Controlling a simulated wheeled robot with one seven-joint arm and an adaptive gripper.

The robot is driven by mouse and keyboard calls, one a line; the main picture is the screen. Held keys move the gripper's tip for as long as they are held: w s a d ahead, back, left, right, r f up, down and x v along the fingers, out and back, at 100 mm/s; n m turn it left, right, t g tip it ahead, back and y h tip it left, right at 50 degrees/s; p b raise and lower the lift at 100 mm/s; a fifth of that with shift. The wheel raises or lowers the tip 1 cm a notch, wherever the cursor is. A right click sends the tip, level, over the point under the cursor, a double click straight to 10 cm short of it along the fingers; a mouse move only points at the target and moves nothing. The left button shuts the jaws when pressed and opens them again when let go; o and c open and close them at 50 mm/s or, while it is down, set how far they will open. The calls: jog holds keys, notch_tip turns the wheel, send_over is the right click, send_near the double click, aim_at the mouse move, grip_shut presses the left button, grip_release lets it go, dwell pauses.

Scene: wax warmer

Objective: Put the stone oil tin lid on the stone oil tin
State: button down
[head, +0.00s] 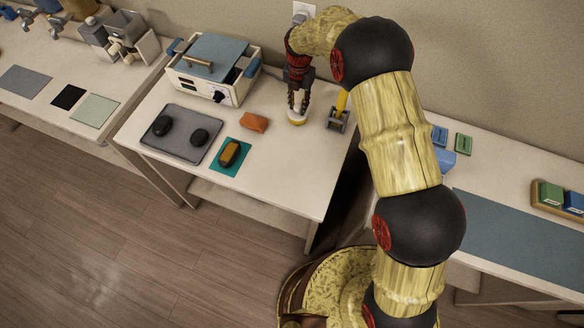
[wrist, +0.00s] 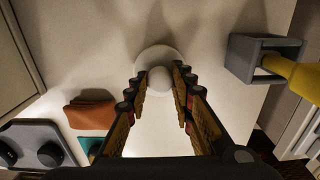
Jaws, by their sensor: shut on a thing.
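The stone oil tin lid appears to be the round white piece with a knob (wrist: 160,78) between my fingertips in the wrist view. My gripper (wrist: 160,84) is shut on it, with a finger on each side of the knob. In the head view my gripper (head: 298,104) points down at the back right of the table. A small pale round thing with a yellowish lower part (head: 296,119) shows right under the fingertips there. I cannot tell whether this is the lid alone or the tin with the lid on or just above it.
A grey holder with a yellow handle (head: 338,117) stands close to the right of my gripper. A grey tray (head: 178,148) with two black pieces, a teal mat (head: 220,163) and a wax warmer (head: 205,84) are farther left.

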jog(key=c, duration=1.5)
grip_release()
jog(key=shift+o, duration=0.2)
jog(key=shift+r, duration=0.2)
jog(key=shift+r+p, duration=2.15)
jog(key=shift+r, duration=1.7)
notch_tip(320, 180, up, 12)
